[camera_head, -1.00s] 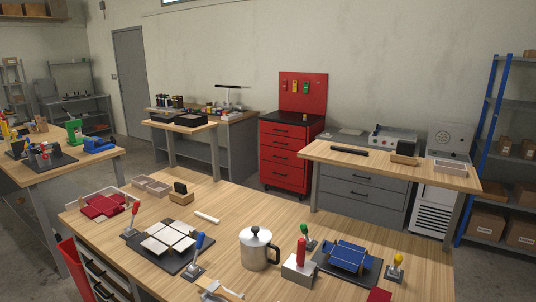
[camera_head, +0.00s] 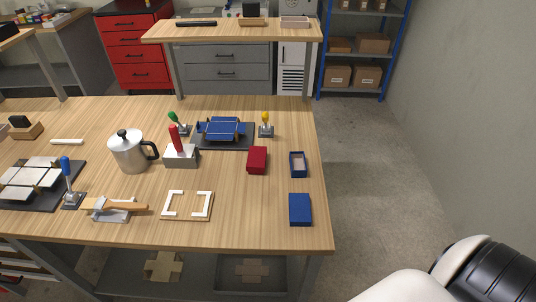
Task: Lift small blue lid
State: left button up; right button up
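A small blue rectangular piece (camera_head: 300,209) with a plain closed top lies near the front right corner of the wooden table. It looks like the blue lid. Behind it is a small open blue box (camera_head: 298,164) with a pale inside. A red box (camera_head: 257,160) stands to the left of the open box. All three are apart from one another. A white and black part of my arm shows at the lower right, off the table. No gripper fingers are in view.
A folded blue blank (camera_head: 221,129) lies on a dark plate (camera_head: 237,143) with handled clamps around it. A metal pot (camera_head: 129,150), a red-handled block (camera_head: 181,155) and a white corner frame (camera_head: 187,205) stand to the left. The table's right edge is close to the blue pieces.

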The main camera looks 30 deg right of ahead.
aim_at(300, 213)
jog(key=z, duration=1.2)
